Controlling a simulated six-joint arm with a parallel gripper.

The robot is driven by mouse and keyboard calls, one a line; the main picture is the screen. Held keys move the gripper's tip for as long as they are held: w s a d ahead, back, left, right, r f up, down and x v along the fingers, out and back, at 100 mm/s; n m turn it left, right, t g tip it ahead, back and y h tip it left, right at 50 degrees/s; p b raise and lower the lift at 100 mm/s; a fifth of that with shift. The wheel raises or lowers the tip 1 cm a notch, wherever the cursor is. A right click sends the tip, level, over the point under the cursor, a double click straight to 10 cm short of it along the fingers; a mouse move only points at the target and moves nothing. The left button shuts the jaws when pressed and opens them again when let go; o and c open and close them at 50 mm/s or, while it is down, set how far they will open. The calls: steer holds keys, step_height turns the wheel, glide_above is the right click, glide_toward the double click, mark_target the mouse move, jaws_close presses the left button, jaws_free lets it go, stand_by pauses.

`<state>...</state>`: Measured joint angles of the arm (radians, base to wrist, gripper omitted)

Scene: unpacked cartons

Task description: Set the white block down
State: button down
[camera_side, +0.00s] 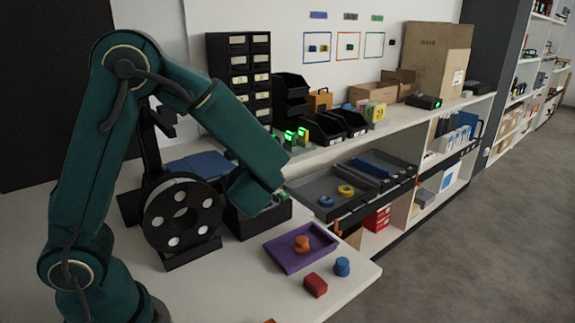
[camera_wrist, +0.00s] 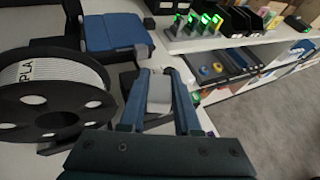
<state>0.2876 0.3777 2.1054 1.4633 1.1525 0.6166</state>
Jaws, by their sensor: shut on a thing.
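The white block (camera_wrist: 159,92) shows in the wrist view between the two blue fingers of my gripper (camera_wrist: 160,98). My gripper is shut on it, with one finger on each side. In the side view the end of my arm reaches down over a black open bin (camera_side: 270,218), to the right of the spool. The fingertips and the white block cannot be made out there. I cannot tell how far the block is above the surface under it.
A large black-rimmed spool (camera_side: 183,217) stands close left of my gripper; it also shows in the wrist view (camera_wrist: 50,95). A purple tray (camera_side: 272,254) holds an orange piece (camera_side: 302,244). A red block (camera_side: 315,285) and a blue cylinder (camera_side: 342,266) lie near the table edge.

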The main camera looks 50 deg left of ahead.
steer(key=shift+r, duration=0.45)
steer(key=d+r+m+t+h, duration=0.7)
steer(key=d+r+m+h, duration=0.15)
steer(key=d+r, duration=0.3)
steer(key=a+f+n+g+y, duration=0.2)
steer(key=a+f, duration=0.2)
steer(key=a+f+n+g+y, duration=0.2)
steer(key=a+f+n+y, duration=0.1)
steer(key=a+f, duration=0.1)
steer(key=a+f+n+g+y, duration=0.3)
steer(key=a+f, duration=0.1)
steer(key=shift+s+f+n+y, duration=0.15)
steer(key=shift+n+y, duration=0.1)
glide_above(299, 238)
step_height(299, 238, down, 7)
steer(key=shift+f, duration=1.8)
